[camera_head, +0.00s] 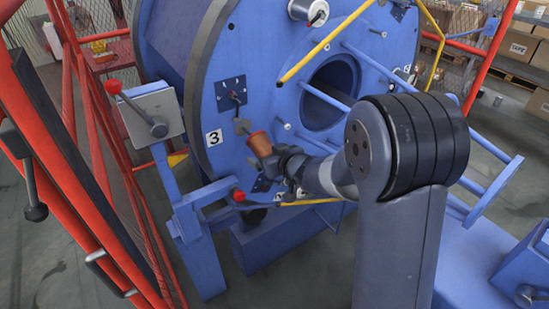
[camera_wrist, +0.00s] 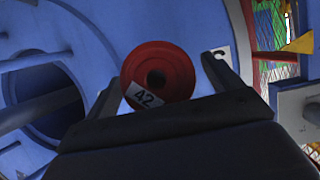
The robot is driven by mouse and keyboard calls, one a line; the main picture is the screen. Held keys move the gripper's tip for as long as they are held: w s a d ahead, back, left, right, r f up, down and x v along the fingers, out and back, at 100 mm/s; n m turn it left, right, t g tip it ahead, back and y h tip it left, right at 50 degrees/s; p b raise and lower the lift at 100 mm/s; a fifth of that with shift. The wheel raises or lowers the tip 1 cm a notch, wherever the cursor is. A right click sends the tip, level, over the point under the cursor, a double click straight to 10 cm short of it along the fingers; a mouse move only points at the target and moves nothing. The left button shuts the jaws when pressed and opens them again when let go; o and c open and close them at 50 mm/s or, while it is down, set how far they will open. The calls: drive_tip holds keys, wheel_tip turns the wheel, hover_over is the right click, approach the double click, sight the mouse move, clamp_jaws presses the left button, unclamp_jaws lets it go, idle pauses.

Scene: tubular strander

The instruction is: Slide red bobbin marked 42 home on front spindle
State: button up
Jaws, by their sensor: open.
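The red bobbin (camera_wrist: 171,61) shows its round end face in the wrist view, with a dark centre hole and a white label reading 42 at its lower left. In the head view an orange-red bobbin (camera_head: 260,144) stands out from the blue drum face, just in front of my gripper (camera_head: 278,160). In the wrist view my gripper (camera_wrist: 163,78) is open, its two fingers apart on either side of the bobbin. Clear contact with the bobbin does not show. The spindle behind the bobbin is hidden, so how far the bobbin sits on it cannot be told.
The blue drum (camera_head: 200,65) has a large round opening (camera_head: 330,92) and a number 3 plate (camera_head: 213,138). A white bobbin (camera_head: 308,10) is at its top. A yellow bar (camera_head: 325,42) and blue rods cross nearby. A lever post (camera_head: 152,110) and red fence (camera_head: 85,130) stand at left.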

sight(258, 145)
drive_tip(key=shift+w+a, duration=0.1)
drive_tip(key=c, duration=1.7)
drive_tip(key=shift+w+a+r, duration=0.15)
drive_tip(key=shift+w+a+r, duration=0.1)
drive_tip(key=shift+w, duration=0.1)
drive_tip(key=shift+c, duration=0.2)
drive_tip(key=shift+w+a+f+p, duration=0.1)
drive_tip(key=shift+w+a+p, duration=0.3)
drive_tip(key=shift+w+a, duration=0.35)
drive_tip(key=shift+w+a+f+p, duration=0.1)
drive_tip(key=shift+w+a+p, duration=0.4)
drive_tip(key=shift+w, duration=0.45)
